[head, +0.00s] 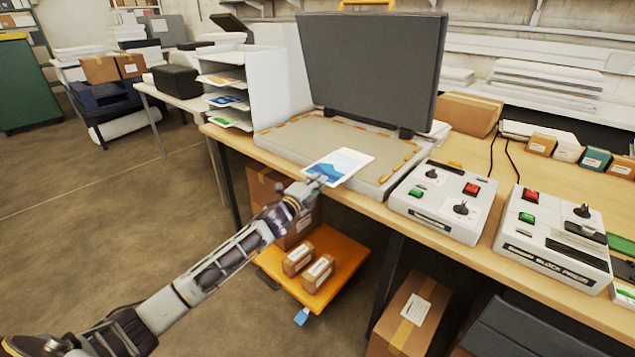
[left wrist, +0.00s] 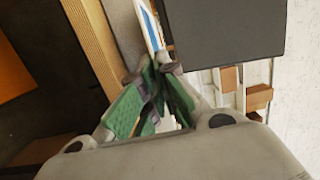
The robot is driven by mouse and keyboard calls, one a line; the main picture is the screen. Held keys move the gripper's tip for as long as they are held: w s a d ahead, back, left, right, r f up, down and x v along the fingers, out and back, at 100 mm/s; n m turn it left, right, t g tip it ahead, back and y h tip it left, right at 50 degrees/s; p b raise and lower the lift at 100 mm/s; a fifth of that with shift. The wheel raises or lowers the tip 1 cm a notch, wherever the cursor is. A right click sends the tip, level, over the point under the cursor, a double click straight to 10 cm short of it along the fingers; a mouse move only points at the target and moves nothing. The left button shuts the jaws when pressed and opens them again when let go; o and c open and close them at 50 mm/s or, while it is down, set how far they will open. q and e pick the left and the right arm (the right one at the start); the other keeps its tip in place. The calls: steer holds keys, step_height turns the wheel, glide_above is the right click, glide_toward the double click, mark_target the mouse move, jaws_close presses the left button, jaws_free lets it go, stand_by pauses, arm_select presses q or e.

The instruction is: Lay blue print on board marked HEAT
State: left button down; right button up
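The blue print (head: 338,164), a white sheet with a blue wave picture, is over the front edge of the open press. My left gripper (head: 318,179) is shut on its near edge. In the left wrist view the print (left wrist: 152,30) shows nearly edge-on between the green fingers of the gripper (left wrist: 158,75). The press has a pale lower board (head: 320,141) with orange marks along its edges and a raised dark lid (head: 372,70). I cannot read the word HEAT on it. My right gripper is not in view.
A white sorter (head: 252,85) with prints on its shelves stands left of the press. An orange platform (head: 335,262) with two small boxes is below.

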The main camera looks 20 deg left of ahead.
arm_select(q)
steer(key=c, duration=1.6)
jaws_free()
steer(key=shift+o, duration=0.2)
steer(key=shift+s, duration=0.2)
steer(key=s+a, duration=0.2)
steer(key=s, duration=0.9)
steer(key=shift+s+a, duration=0.15)
steer(key=shift+s, duration=0.05)
steer(key=shift+f, duration=0.1)
